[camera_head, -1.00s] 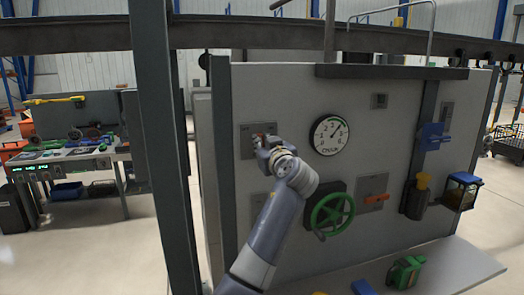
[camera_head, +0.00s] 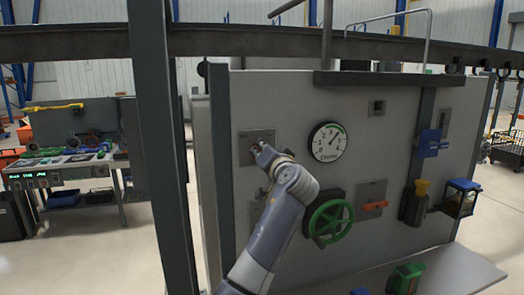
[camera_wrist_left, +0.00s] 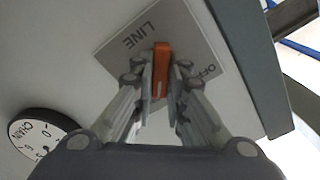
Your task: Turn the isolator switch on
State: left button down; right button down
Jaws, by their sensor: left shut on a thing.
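An orange switch handle (camera_wrist_left: 161,66) stands on a grey plate (camera_wrist_left: 122,47) marked LINE and OFF in the left wrist view. The plate (camera_head: 245,150) is at the upper left of the large grey panel in the head view. My left gripper (camera_wrist_left: 161,85) is shut on the orange handle, with one finger on each side of it. In the head view the left gripper (camera_head: 262,155) is against the plate and hides most of the handle. The fingers also cover part of the plate's markings. My right gripper is not in view.
A CHAIN dial (camera_head: 328,142) is right of my arm; it also shows in the left wrist view (camera_wrist_left: 38,137). A green handwheel (camera_head: 331,221) and another orange handle (camera_head: 375,206) are lower on the panel. A dark post (camera_head: 160,140) stands left of it.

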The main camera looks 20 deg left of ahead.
pick_arm(q)
jog(key=shift+m, duration=0.6)
jog(key=c, duration=1.6)
grip_release()
jog(key=shift+d, duration=0.1)
jog(key=v, duration=1.2)
jog(key=shift+w+f, duration=0.1)
jog(key=shift+f, duration=0.05)
